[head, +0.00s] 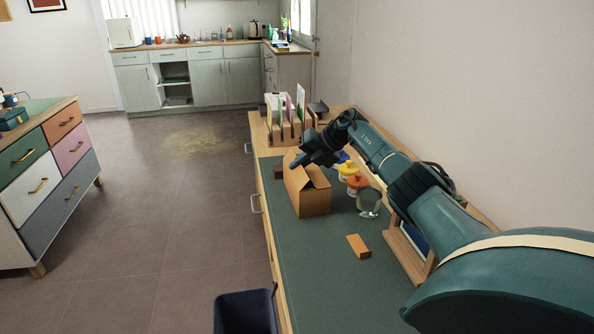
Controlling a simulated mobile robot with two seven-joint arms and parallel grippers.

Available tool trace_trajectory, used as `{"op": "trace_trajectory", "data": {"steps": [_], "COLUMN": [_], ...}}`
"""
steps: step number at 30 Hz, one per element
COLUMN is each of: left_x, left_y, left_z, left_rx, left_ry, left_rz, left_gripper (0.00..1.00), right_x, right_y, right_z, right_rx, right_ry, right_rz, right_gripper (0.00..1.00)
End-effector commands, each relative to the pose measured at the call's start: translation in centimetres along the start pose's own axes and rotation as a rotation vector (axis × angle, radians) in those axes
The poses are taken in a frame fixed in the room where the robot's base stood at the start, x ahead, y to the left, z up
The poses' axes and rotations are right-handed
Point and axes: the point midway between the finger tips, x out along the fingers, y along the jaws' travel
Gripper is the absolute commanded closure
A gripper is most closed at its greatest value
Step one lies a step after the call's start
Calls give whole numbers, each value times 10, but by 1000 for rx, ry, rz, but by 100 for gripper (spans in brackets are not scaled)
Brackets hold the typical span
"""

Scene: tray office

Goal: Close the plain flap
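A brown cardboard box (312,203) stands on the green-topped counter. One plain flap (294,173) stands up along its left side, and another part of its top slopes at the right. My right gripper (296,161) is just above the box's far upper edge, close to the raised flap. I cannot tell whether it touches the flap. Its fingers are small and dark, and whether they are open or shut is unclear. My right arm comes in from the right and passes over the counter. My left gripper is not in view.
An orange-lidded jar (357,184) and a glass jar (369,203) stand right of the box. An orange block (358,246) lies in front, with bare green counter (320,285) around it. A wooden file rack (286,128) stands behind. A dark bin (245,312) is on the floor.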

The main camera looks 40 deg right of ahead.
Motion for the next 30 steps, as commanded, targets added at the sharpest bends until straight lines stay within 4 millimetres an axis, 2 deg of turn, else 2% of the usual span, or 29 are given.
{"op": "trace_trajectory", "data": {"steps": [1, 4, 10, 22, 30], "left_x": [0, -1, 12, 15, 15], "left_y": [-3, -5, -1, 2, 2], "left_z": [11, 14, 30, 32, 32], "left_rx": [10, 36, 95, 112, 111], "left_ry": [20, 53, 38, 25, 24], "left_rz": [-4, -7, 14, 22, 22], "left_gripper": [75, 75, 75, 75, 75], "right_x": [6, 6, 4, 1, 1], "right_y": [-11, -13, -13, -11, -11], "right_z": [-2, -2, -1, 0, 0], "right_rx": [23, 56, 95, 103, 103], "right_ry": [-4, -4, -3, -3, -2], "right_rz": [46, 129, 228, 249, 249], "right_gripper": [100, 100, 100, 100, 77]}}
